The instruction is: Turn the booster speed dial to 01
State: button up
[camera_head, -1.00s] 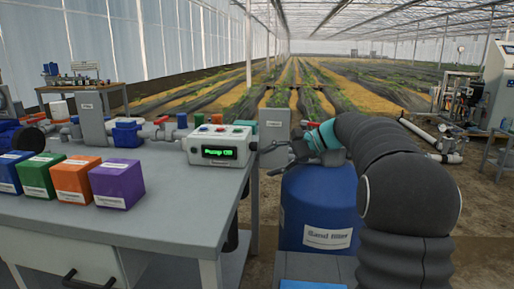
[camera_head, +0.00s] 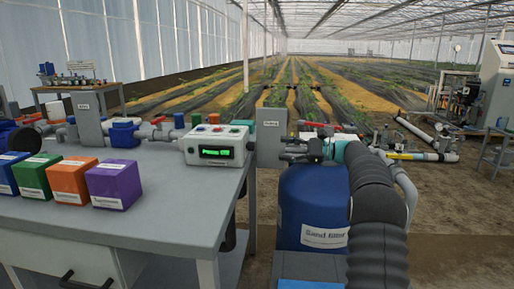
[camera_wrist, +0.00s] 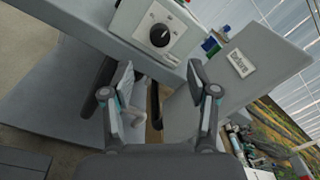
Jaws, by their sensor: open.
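The white control box (camera_head: 205,159) stands at the right end of the grey bench, with a lit green display (camera_head: 214,152) and several coloured buttons on top. In the wrist view its side face shows a round black dial (camera_wrist: 159,35) on a pale plate with small marks, too small to read. My gripper (camera_wrist: 160,78) is open and empty, its two fingers spread below the dial in that view and apart from it. In the head view my gripper (camera_head: 287,149) is right of the box, by the grey plate; its fingertips are hard to make out.
An upright grey plate (camera_head: 271,140) stands just right of the box, and its label shows in the wrist view (camera_wrist: 238,62). A blue sand filter tank (camera_head: 310,210) is below my arm. Blue, green, orange and purple (camera_head: 115,184) boxes line the bench. Pipes and valves run behind.

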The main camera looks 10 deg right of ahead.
aim_at(254, 146)
jog(key=x, duration=1)
grip_shut()
